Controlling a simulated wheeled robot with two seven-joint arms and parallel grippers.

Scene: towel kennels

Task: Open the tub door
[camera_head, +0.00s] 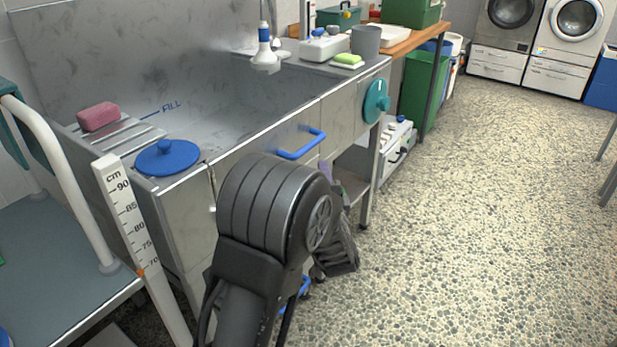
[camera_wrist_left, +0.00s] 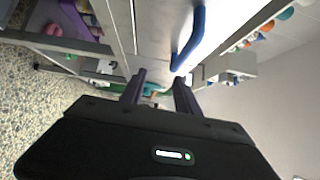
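The grey steel tub (camera_head: 240,95) stands along the wall in the head view. Its front door panel (camera_head: 268,142) looks shut and carries a blue bar handle (camera_head: 303,146) near its top edge. My left arm rises in front of the panel and hides its lower part. My left gripper (camera_wrist_left: 161,80) is open and empty in the left wrist view, its two dark fingers apart. The blue handle (camera_wrist_left: 188,42) is just beyond the fingertips, nearer the right finger and not between them. I cannot tell whether they touch. My right gripper is not in view.
A blue lid (camera_head: 167,158) and pink soap (camera_head: 98,116) lie on the tub's left ledge. A teal dial (camera_head: 376,101) is right of the door. A height ruler (camera_head: 135,235) and trolley (camera_head: 45,260) stand at left. The speckled floor (camera_head: 480,220) at right is clear.

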